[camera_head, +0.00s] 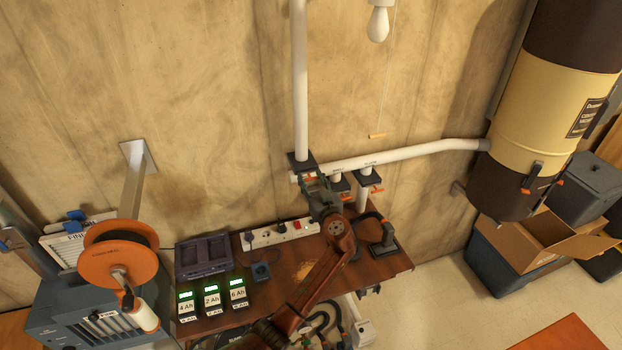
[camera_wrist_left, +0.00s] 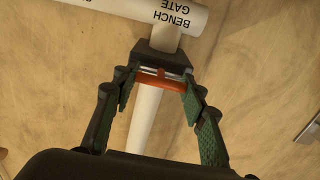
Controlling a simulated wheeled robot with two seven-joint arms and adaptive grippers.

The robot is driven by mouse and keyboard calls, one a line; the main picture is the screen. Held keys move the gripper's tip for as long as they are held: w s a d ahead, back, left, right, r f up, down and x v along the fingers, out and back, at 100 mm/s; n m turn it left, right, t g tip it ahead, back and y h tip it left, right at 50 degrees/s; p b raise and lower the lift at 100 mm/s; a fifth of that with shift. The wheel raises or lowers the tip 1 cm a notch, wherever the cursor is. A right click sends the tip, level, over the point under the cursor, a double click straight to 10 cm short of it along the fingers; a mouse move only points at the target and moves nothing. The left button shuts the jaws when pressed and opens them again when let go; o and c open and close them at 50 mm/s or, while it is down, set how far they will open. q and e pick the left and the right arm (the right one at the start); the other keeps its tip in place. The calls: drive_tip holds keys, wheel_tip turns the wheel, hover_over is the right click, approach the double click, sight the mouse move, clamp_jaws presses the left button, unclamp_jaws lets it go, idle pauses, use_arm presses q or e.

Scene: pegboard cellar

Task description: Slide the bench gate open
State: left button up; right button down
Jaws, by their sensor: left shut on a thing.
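The bench gate (camera_head: 302,163) is a dark block on the white upright pipe (camera_head: 300,80), just above the left end of the horizontal duct (camera_head: 420,151). In the left wrist view the gate (camera_wrist_left: 160,60) appears upside down beside the BENCH GATE label (camera_wrist_left: 172,18). Its orange handle (camera_wrist_left: 160,83) lies crosswise between my fingertips. My left gripper (camera_head: 316,188), also seen in the left wrist view (camera_wrist_left: 160,88), is shut on that handle. In the head view the gripper and wrist hide most of the handle. My right gripper is in neither view.
Two other gates (camera_head: 341,182) with orange handles hang below the duct to the right. A wooden bench (camera_head: 215,323) holds a power strip (camera_head: 280,234), several labelled batteries (camera_head: 212,299) and a dark charger (camera_head: 202,256). An orange spool (camera_head: 118,254) stands left; a pull cord (camera_head: 388,85) hangs right.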

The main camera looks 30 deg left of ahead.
sight(312, 179)
use_arm(q)
clamp_jaws()
drive_tip(key=b+v, duration=0.3)
drive_tip(key=v, duration=0.2)
drive_tip(key=shift+s+d+f+b, duration=0.1)
drive_tip(key=shift+s+d+b, duration=0.15)
drive_tip(key=shift+d+b, duration=0.1)
drive_tip(key=shift+a, duration=0.1)
drive_tip(key=shift+o, duration=1.4)
unclamp_jaws()
drive_tip(key=o, duration=0.5)
drive_tip(key=shift+s, duration=0.1)
